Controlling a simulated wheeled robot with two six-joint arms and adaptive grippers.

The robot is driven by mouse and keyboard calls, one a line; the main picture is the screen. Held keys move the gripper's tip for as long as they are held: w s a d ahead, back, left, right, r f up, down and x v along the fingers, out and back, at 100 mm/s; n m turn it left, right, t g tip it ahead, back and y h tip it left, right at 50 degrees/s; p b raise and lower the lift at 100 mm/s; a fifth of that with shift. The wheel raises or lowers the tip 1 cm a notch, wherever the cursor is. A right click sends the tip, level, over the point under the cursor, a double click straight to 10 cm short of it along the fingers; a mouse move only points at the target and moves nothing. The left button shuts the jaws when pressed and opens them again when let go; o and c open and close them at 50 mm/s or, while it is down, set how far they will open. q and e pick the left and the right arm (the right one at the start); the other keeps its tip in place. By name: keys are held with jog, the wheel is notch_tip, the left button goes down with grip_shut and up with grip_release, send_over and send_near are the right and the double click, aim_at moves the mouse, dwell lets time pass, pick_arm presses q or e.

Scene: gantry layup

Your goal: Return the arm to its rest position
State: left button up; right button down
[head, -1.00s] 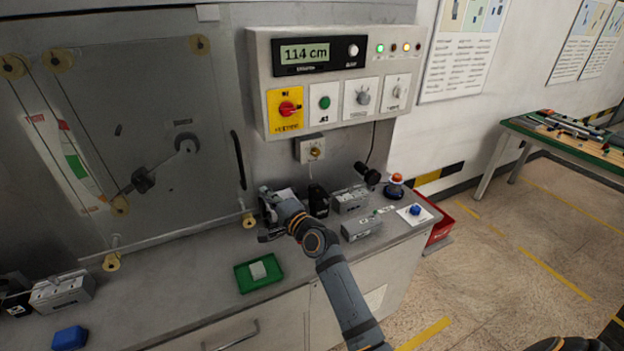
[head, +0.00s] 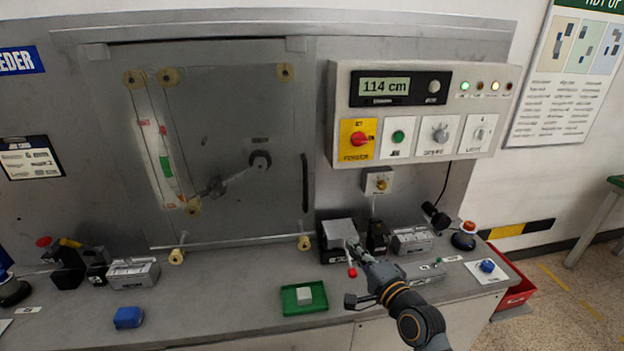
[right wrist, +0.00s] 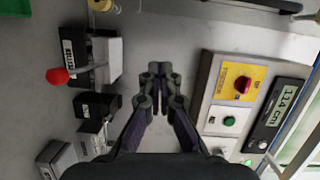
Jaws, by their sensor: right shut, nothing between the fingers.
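My right gripper (head: 352,247) reaches in from the lower right of the head view, in front of the small grey device (head: 338,231) with a red-knobbed lever (head: 352,272). In the right wrist view the gripper (right wrist: 160,72) has its fingers together with nothing between them. The red knob (right wrist: 57,75) and its device lie to the left there, apart from the fingers. In the head view the arm overlaps part of the bench and devices, so the exact gap to them is hard to judge. My left gripper is not in view.
The control panel (head: 345,118) reads 114 cm; it also shows close at the right of the wrist view (right wrist: 215,95). A green tray (head: 288,308) holds a pale block (head: 304,295). A blue block (head: 128,317) lies left. A red bin (head: 518,292) stands beyond the bench's right end.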

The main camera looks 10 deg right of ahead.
jog(key=s+f+n+g, duration=0.4)
jog(key=s+f+n, duration=0.2)
jog(key=f, duration=0.2)
jog(key=s+d+f+n+g+h, duration=0.3)
jog(key=s+f+n+g, duration=0.15)
jog(key=s, duration=0.55)
jog(key=s+d+f+n+g+h, duration=0.35)
jog(key=s+f, duration=0.25)
jog(key=s, duration=0.3)
notch_tip(320, 180, down, 25)
jog(key=s+d+g, duration=0.2)
jog(key=s+d, duration=0.1)
jog(key=s+d+f+g, duration=0.1)
jog(key=s+f, duration=1.6)
jog(key=s, duration=0.1)
jog(key=shift+s+f+y, duration=0.3)
jog(key=shift+s+y, duration=0.05)
jog(key=shift+s, duration=0.05)
